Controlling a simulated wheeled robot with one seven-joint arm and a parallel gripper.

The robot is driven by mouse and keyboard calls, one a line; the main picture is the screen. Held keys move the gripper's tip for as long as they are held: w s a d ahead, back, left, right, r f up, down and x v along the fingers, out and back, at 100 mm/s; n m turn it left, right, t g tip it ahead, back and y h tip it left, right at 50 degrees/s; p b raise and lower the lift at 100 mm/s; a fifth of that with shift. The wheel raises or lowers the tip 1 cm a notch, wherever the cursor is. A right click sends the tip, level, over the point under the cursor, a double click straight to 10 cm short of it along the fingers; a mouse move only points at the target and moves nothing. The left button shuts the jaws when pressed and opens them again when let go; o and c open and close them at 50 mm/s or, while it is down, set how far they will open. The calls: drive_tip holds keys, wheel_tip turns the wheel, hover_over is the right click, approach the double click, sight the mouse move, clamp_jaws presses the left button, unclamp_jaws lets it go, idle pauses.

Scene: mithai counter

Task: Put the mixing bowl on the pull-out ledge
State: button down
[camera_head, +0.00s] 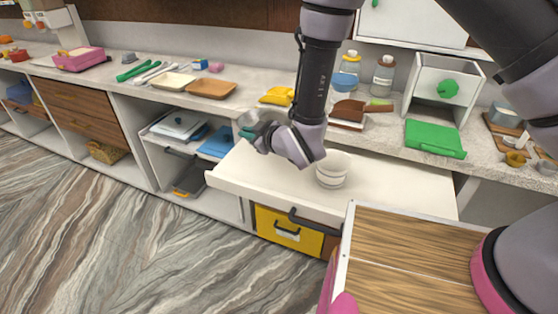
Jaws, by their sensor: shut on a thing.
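The pull-out ledge (400,188) is a white board drawn out from under the counter. A white round bowl-like thing (333,170), banded like a bowl or a stack of bowls, shows over the ledge just right of my wrist. It seems to rest on the ledge and stand upright; my wrist covers part of its left side. My gripper (250,125) points left above the ledge's back left part, apart from the white bowl. It is shut on a small teal-grey thing, mostly hidden, which I cannot identify. I cannot tell for sure which is the mixing bowl.
The ledge is clear to the left and right of the white bowl. A yellow drawer (288,232) sits below.

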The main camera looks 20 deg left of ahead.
wheel_tip(320, 180, down, 9)
drive_tip(key=shift+f, duration=0.1)
idle(0.3)
drive_tip(key=shift+f, duration=0.1)
drive_tip(key=c, duration=1)
unclamp_jaws()
drive_tip(key=shift+o, duration=0.3)
